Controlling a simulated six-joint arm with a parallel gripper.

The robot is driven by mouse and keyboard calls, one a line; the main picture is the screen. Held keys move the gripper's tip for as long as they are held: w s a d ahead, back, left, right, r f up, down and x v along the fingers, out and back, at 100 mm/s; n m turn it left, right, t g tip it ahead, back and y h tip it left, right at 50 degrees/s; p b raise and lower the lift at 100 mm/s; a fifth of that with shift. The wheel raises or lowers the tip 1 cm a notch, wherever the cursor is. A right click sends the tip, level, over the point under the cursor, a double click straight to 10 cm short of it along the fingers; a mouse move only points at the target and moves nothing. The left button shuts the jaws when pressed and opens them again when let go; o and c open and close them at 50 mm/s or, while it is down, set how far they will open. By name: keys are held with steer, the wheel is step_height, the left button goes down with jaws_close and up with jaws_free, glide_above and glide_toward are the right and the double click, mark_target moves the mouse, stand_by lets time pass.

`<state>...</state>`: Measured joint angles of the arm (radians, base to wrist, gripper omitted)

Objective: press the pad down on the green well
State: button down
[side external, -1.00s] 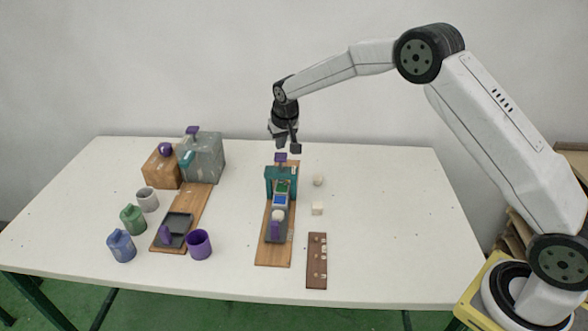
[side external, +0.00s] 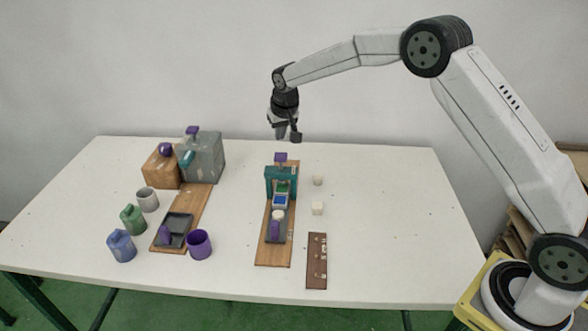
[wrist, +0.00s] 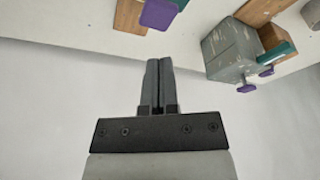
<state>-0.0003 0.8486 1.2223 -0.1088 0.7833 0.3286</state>
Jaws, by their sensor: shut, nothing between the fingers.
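The green well (side external: 282,188) sits inside a teal frame (side external: 268,180) on a narrow wooden board; the frame partly covers it. A blue well (side external: 280,201) lies just in front of it. A purple handle (side external: 281,157) tops the back of the frame and shows large in the wrist view (wrist: 160,13). A whitish pad-like piece (side external: 278,214) sits in front of the blue well; I cannot tell whether it is the pad. My gripper (side external: 281,138) is shut and empty, in the air above and behind the frame. Its fingers touch in the wrist view (wrist: 159,62).
To the left are a grey box (side external: 205,160), a wooden box (side external: 160,168), a dark tray (side external: 187,224), and several cups and jugs. The right side of the table is clear.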

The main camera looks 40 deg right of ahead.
steer(key=shift+r, duration=1.05)
steer(key=shift+s, duration=0.1)
steer(key=shift+s, duration=0.2)
steer(key=s+a+f+n, duration=0.1)
steer(key=s+f+n, duration=0.1)
steer(key=s, duration=3.1)
steer(key=shift+s+a+f+n+g+y, duration=0.15)
steer(key=shift+s+f+n+g+y, duration=0.15)
steer(key=shift+f+n+y, duration=0.15)
